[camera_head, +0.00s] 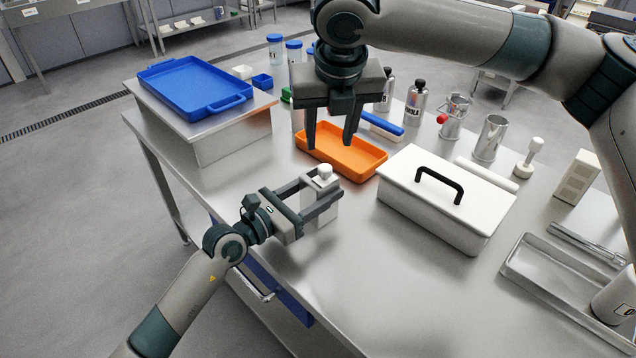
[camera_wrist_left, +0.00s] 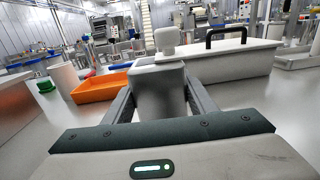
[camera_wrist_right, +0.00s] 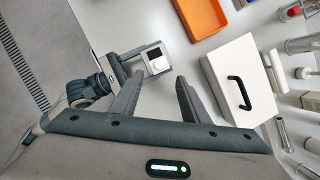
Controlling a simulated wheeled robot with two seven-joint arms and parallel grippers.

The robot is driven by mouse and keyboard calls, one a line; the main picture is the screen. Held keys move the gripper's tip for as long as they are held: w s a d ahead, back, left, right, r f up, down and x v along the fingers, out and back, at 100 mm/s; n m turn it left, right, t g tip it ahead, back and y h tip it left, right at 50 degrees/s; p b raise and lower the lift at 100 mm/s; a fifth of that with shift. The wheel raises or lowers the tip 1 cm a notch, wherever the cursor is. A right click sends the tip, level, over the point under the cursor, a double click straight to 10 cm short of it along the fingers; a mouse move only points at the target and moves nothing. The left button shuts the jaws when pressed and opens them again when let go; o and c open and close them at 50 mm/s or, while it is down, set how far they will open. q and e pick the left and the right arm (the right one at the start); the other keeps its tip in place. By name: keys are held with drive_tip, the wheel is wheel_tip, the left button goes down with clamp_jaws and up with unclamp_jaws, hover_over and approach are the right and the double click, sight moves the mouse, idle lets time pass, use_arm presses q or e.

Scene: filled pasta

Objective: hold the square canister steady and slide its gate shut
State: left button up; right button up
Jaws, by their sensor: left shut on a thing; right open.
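The square canister (camera_head: 325,198) is light grey with a white knob on top and stands upright on the steel table. In the left wrist view the canister (camera_wrist_left: 160,92) is between my left fingers, its knob above them. My left gripper (camera_head: 318,199) is shut on its sides. My right gripper (camera_head: 330,138) is open and empty, above and behind the canister in the head view. In the right wrist view the canister (camera_wrist_right: 155,55) lies beyond my right gripper (camera_wrist_right: 156,88). I cannot tell how far the gate is open.
An orange tray (camera_head: 372,165) lies behind the canister, and a white lidded box (camera_head: 420,203) with a black handle stands to its right. A blue tray (camera_head: 160,100) rests on a steel block at left. Bottles and metal cups stand at the back. The front table edge is near.

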drive_tip(key=w+d+f+n+t+y, duration=0.2)
drive_tip(key=w+d+n+t+y, duration=0.15)
drive_tip(key=w+t+y, duration=0.4)
drive_tip(key=s+d+n+y, duration=0.2)
drive_tip(key=s+n+y, duration=0.1)
drive_tip(key=t+y, duration=0.2)
approach(325, 173)
drive_tip(key=w+a+r, duration=0.1)
drive_tip(key=w+a, duration=0.1)
drive_tip(key=shift+w+d+f+h, duration=0.2)
drive_tip(key=shift+w+f+h, duration=0.15)
drive_tip(key=shift+f+h, duration=0.25)
drive_tip(key=shift+r, duration=0.15)
